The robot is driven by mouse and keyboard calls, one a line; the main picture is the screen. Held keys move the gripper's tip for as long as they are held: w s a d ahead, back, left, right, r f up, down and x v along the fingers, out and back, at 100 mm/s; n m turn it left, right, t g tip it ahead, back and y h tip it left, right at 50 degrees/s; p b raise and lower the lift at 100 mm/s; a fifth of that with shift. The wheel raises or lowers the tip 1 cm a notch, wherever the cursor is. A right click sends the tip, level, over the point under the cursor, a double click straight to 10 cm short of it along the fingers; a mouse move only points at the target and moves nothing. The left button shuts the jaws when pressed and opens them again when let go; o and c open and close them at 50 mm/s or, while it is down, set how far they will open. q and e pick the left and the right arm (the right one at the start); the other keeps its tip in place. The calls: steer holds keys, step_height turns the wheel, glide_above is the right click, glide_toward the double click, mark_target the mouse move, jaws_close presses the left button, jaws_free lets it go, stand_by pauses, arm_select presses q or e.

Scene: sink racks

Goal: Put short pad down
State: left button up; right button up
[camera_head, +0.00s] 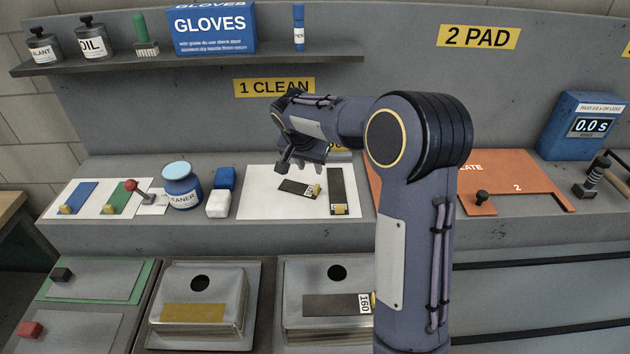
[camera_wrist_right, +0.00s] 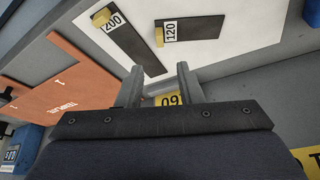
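The short black pad (camera_head: 295,187) lies flat on the white mat (camera_head: 262,206), slightly tilted, with a yellow tab at its right end. The right wrist view shows the short pad (camera_wrist_right: 195,28) with a 120 label. A longer black pad (camera_head: 337,184) lies beside it; its label reads 200 in the right wrist view (camera_wrist_right: 132,45). My right gripper (camera_head: 297,166) is above the mat, just behind the short pad. Its fingers (camera_wrist_right: 159,82) are apart with no pad between them. My left gripper is out of view.
A blue cleaner jar (camera_head: 182,190), with blue (camera_head: 225,178) and white (camera_head: 218,204) blocks, stands left of the mat. An orange template (camera_head: 505,175) lies to the right. Metal-topped boxes (camera_head: 203,280) stand in front, below the ledge. A shelf (camera_head: 200,60) overhangs behind.

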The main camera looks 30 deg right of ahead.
steer(key=s+a+r+n+t+y, duration=0.1)
steer(key=s+a+r+n+y, duration=0.15)
steer(key=s, duration=0.55)
steer(key=s+a+r+n+y, duration=0.1)
steer(key=s+a+r+y, duration=0.15)
steer(key=s, duration=0.55)
steer(key=s+a+f+n+t+y, duration=0.1)
steer(key=s+a+n, duration=0.1)
steer(key=s+a, duration=0.3)
steer(key=s+a+f+n+y, duration=0.1)
steer(key=s+a, duration=0.4)
steer(key=s, duration=0.6)
steer(key=f+n, duration=0.1)
steer(key=n, duration=0.1)
steer(key=shift+a+n+t+y, duration=0.25)
steer(key=shift+n+t+y, duration=0.05)
steer(key=shift+n+t, duration=0.1)
steer(key=shift+s, duration=0.1)
